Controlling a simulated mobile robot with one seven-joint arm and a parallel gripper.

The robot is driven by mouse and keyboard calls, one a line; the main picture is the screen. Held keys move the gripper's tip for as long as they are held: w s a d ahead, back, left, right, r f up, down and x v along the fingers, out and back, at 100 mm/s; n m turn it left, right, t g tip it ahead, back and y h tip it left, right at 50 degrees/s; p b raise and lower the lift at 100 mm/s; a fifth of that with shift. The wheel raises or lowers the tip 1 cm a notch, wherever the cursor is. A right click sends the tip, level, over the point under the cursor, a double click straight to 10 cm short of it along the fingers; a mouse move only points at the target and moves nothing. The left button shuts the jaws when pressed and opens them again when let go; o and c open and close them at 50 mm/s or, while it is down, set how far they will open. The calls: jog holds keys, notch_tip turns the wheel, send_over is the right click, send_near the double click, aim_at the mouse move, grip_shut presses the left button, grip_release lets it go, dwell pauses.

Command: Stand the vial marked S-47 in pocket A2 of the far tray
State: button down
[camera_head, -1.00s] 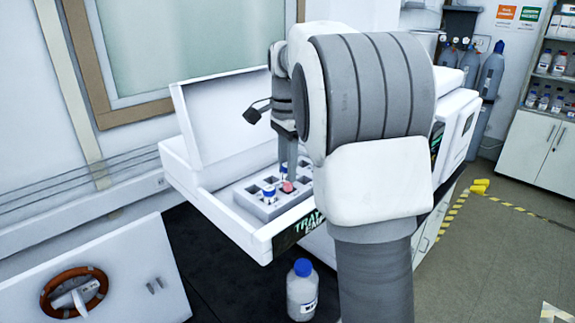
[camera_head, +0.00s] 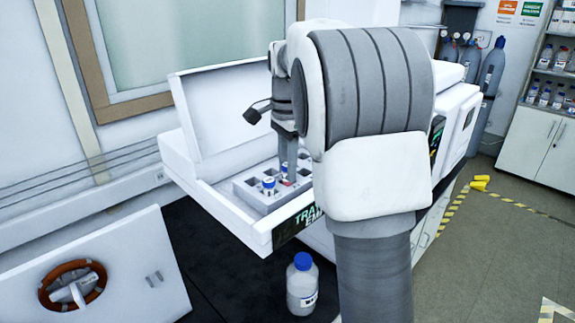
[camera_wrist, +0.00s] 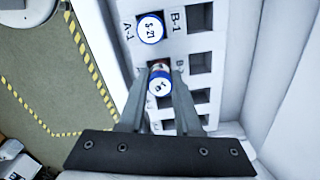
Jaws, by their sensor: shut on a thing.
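My gripper (camera_head: 288,181) is down over the grey pocketed tray (camera_head: 257,204) inside the open white unit. In the wrist view my gripper (camera_wrist: 160,78) is shut on a vial (camera_wrist: 159,87) with a blue-rimmed white cap. Its mark is only partly readable. The held vial is over or in the second pocket of column A, beside B-2; its depth cannot be told. Another blue-rimmed vial (camera_wrist: 150,28) stands in A-1; it also shows in the head view (camera_head: 268,185). A small reddish patch shows by the fingertips in the head view.
Column B pockets visible in the wrist view look empty. The unit's raised white lid (camera_head: 220,112) stands behind the tray, and its walls rise close around it. A blue-capped bottle (camera_head: 302,288) stands on the dark surface in front. My arm hides the tray's right part.

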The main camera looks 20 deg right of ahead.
jog(key=shift+f, duration=0.5)
jog(key=c, duration=0.5)
grip_release()
jog(key=shift+o, duration=0.2)
jog(key=o, duration=0.3)
jog(key=shift+o, duration=0.2)
jog(key=shift+r+p, duration=3.15)
jog(key=shift+r, duration=0.45)
